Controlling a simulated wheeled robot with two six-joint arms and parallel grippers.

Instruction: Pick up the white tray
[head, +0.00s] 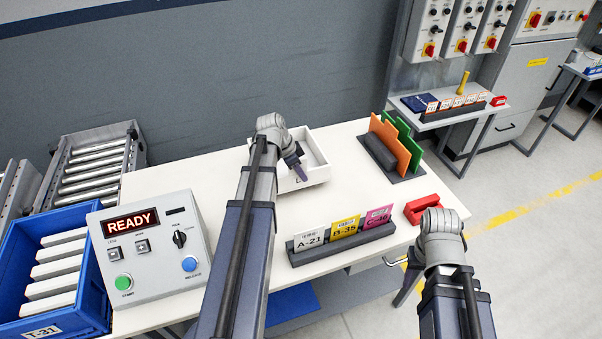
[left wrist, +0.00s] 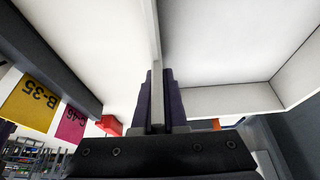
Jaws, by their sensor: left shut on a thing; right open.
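The white tray (head: 318,158) is an open, shallow box near the back of the white table, left of the upright boards. My left gripper (head: 299,172) is at its near side, shut on its wall. In the left wrist view, the tray's wall (left wrist: 155,50) runs between the closed fingers (left wrist: 157,105). I cannot tell whether the tray's bottom touches the table. My right gripper (head: 440,228) is open and apart from the tray, by the table's right front corner. Its fingers are mostly hidden behind the wrist.
A grey rack (head: 343,241) with white, yellow and pink labelled cards stands in front of the tray. A red holder (head: 420,207) is by the right edge. Orange and green boards (head: 397,142) stand right of the tray. A control box (head: 150,249) sits on the left.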

